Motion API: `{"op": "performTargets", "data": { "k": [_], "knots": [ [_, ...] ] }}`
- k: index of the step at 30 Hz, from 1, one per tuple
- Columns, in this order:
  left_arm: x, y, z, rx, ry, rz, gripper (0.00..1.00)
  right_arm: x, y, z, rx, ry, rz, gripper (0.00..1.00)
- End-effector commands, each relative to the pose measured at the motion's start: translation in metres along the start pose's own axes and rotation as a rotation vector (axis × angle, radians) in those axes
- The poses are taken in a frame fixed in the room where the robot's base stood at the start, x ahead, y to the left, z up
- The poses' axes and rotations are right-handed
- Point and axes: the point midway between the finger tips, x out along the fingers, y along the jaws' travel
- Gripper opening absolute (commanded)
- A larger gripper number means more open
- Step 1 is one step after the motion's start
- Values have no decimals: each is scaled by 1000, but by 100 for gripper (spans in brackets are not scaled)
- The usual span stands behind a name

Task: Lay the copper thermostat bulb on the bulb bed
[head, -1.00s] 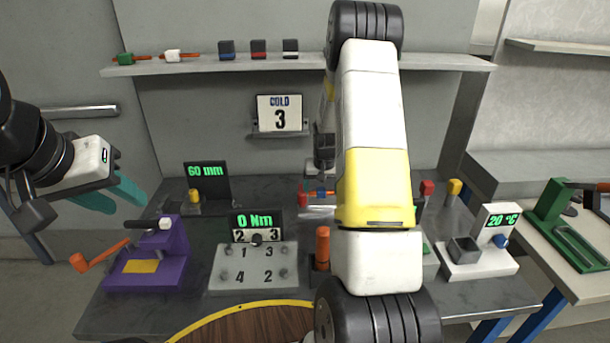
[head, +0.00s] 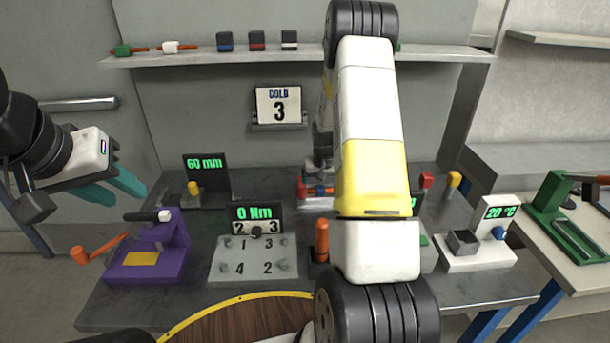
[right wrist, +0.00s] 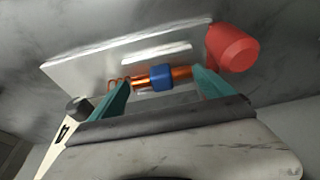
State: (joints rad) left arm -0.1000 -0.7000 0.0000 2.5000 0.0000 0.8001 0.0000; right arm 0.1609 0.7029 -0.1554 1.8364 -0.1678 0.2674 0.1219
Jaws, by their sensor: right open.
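The copper bulb (right wrist: 180,73) with a blue collar lies between the fingers of my right gripper (right wrist: 160,88) in the right wrist view. The gripper is open around it; contact cannot be told. A coiled copper end shows at its left. A pale flat plate (right wrist: 85,65) lies just beyond the bulb. In the head view the blue collar (head: 320,189) shows at a small white and red fixture (head: 316,203), partly behind my right arm. Which part is the bulb bed cannot be told. My left gripper (head: 112,188) is empty and open, in the air at the left.
A red cylinder (right wrist: 232,46) stands close to the right finger. On the bench are a purple clamp (head: 150,258), a numbered plate (head: 252,262), an orange-handled tool (head: 321,240) and a white 20 °C unit (head: 480,250). My right arm hides the bench's middle right.

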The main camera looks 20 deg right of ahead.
Motion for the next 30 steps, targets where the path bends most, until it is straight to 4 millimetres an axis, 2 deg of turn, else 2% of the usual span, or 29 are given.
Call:
{"op": "performTargets", "data": {
  "k": [5, 18, 26, 29, 30],
  "knots": [
    [0, 0, 0, 0, 0, 0, 36, -3, -5, 0, -4, 1, -5, 100],
    [0, 0, 0, 0, 0, 0, 36, -69, -2, -1, -2, 3, -3, 100],
    [0, 0, 0, 0, 0, 0, 36, -85, -2, 0, -2, 4, -5, 100],
    [0, 0, 0, 0, 0, 0, 36, -108, -9, 1, -6, 18, -20, 100],
    [0, 0, 0, 0, 0, 0, 36, -123, -14, 2, -9, 26, -30, 100]
  ]
}}
